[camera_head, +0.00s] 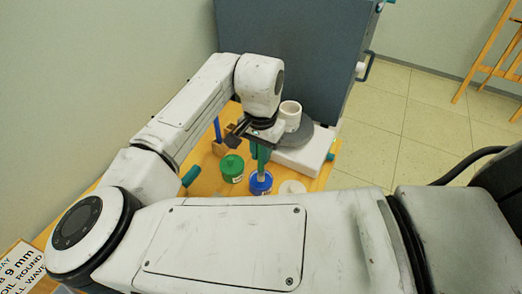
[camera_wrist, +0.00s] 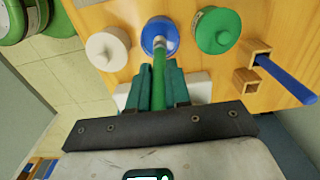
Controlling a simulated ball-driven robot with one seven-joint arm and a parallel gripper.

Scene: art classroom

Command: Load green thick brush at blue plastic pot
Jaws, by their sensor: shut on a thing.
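My gripper (camera_wrist: 155,75) is shut on the green thick brush (camera_wrist: 158,82), whose green handle runs between the teal fingers. In the head view my gripper (camera_head: 259,158) points down at the blue plastic pot (camera_head: 261,183). In the wrist view the brush's metal ferrule overlaps the open blue pot (camera_wrist: 147,37). The bristle tip is hidden, so I cannot tell how deep it sits.
A green pot (camera_head: 232,168) and a white pot (camera_head: 292,187) flank the blue one. A wooden holder (camera_wrist: 259,50) has a blue-handled brush (camera_wrist: 288,80) in it. A white mug (camera_head: 290,113) stands on a grey wheel (camera_head: 303,135) behind. A dark cabinet (camera_head: 290,60) rises at the back.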

